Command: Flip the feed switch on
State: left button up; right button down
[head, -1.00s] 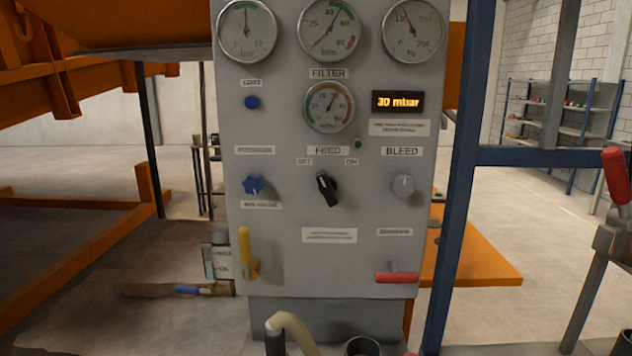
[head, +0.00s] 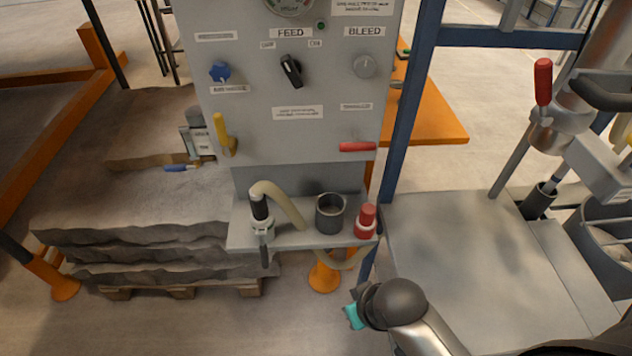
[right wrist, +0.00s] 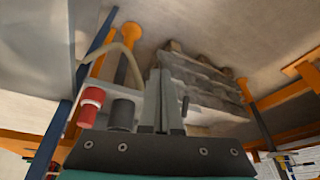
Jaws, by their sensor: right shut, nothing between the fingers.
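The feed switch (head: 291,70) is a black rotary knob under the FEED label on the grey panel (head: 230,130). Its handle slants from upper left to lower right, with its upper end toward the left-hand label and away from ON. My right arm comes in at the bottom of the head view, below and right of the panel; its fingers cannot be made out there. In the right wrist view my right gripper (right wrist: 162,75) is shut and empty, its two fingers side by side. It is well away from the switch. My left gripper is not in view.
A blue knob (head: 219,71), a grey bleed knob (head: 365,66), a yellow lever (head: 223,134) and a red lever (head: 357,147) surround the switch. Below, a shelf (head: 290,240) holds a hose nozzle (head: 260,212), dark cup (head: 330,212) and red-capped item (head: 366,220). A blue post (head: 405,130) stands right.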

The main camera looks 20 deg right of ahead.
jog(key=w+r+m+t+y+p, duration=0.2)
jog(key=w+r, duration=0.5)
jog(key=r, duration=0.3)
jog(key=m+t+y, duration=0.4)
jog(key=m+t, duration=0.3)
jog(key=m, duration=0.1)
send_near(302, 78)
jog(key=r+v, duration=0.1)
jog(key=v, duration=0.3)
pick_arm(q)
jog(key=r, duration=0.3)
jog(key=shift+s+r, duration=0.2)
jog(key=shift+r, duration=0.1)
pick_arm(e)
jog(key=shift+f, duration=0.2)
jog(key=shift+a, duration=0.1)
pick_arm(q)
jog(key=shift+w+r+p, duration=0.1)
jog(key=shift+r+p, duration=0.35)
jog(key=shift+p, duration=0.2)
pick_arm(e)
jog(key=shift+x, duration=5)
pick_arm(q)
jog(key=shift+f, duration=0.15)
pick_arm(e)
jog(key=shift+f, duration=0.2)
